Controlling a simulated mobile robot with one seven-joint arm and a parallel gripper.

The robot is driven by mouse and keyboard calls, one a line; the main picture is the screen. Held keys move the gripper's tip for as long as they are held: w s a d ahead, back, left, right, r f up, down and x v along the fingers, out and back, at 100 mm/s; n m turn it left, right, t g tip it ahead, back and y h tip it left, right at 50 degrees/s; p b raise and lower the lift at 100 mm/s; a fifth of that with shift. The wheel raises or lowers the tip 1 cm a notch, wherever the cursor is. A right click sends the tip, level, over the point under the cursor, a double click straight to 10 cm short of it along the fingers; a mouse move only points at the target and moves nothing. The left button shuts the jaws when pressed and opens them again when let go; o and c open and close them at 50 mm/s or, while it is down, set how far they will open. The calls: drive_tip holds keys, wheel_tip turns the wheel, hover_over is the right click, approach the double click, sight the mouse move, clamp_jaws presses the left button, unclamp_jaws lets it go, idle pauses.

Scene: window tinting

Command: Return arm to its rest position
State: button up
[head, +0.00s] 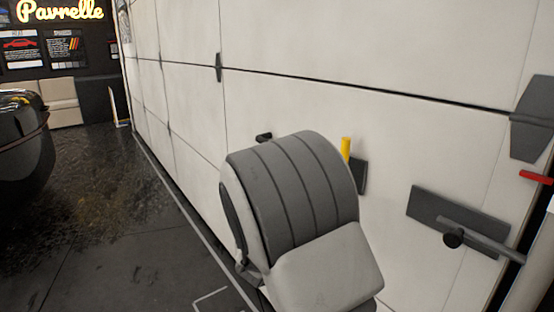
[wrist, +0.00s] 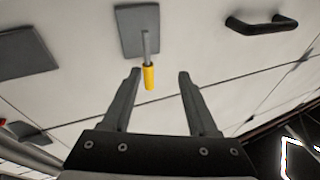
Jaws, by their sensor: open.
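My gripper (wrist: 160,75) shows in the wrist view with its two dark fingers spread apart and nothing between them. Beyond the fingertips, a tool with a yellow handle (wrist: 149,78) projects from a grey wall plate (wrist: 137,28). The gripper appears apart from it. In the head view, my grey ribbed arm part fills the lower middle, and the gripper is not visible. The yellow handle (head: 346,148) shows just behind that arm part, in front of the partly hidden grey plate (head: 361,177).
The white panelled wall (head: 290,40) stands close on the right. A grey plate with a bar-like handle (head: 430,207) and a red-handled item (head: 536,177) are on it at right. A dark glossy car (head: 22,140) stands at left. The dark floor (head: 95,190) between is clear.

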drive_tip(key=s+a+r+n+g+y, duration=0.1)
drive_tip(key=s+r+n+g+y, duration=0.15)
drive_tip(key=s+y, duration=0.4)
drive_tip(key=s+a+r+n+g+y, duration=0.1)
drive_tip(key=s+a+n+g+y, duration=0.1)
drive_tip(key=s+n+y, duration=0.45)
drive_tip(key=s+d+f+g, duration=0.2)
drive_tip(key=s+d+g, duration=0.1)
drive_tip(key=s, duration=0.7)
drive_tip(key=s+d+f+g, duration=0.3)
drive_tip(key=s+d, duration=0.1)
drive_tip(key=s, duration=0.7)
wheel_tip(320, 180, up, 20)
drive_tip(key=w+p, duration=0.1)
drive_tip(key=p, duration=1.9)
drive_tip(key=shift+a+r+m+h, duration=0.25)
drive_tip(key=shift+a+m+h, duration=0.05)
drive_tip(key=shift+a, duration=0.05)
drive_tip(key=shift+d, duration=0.1)
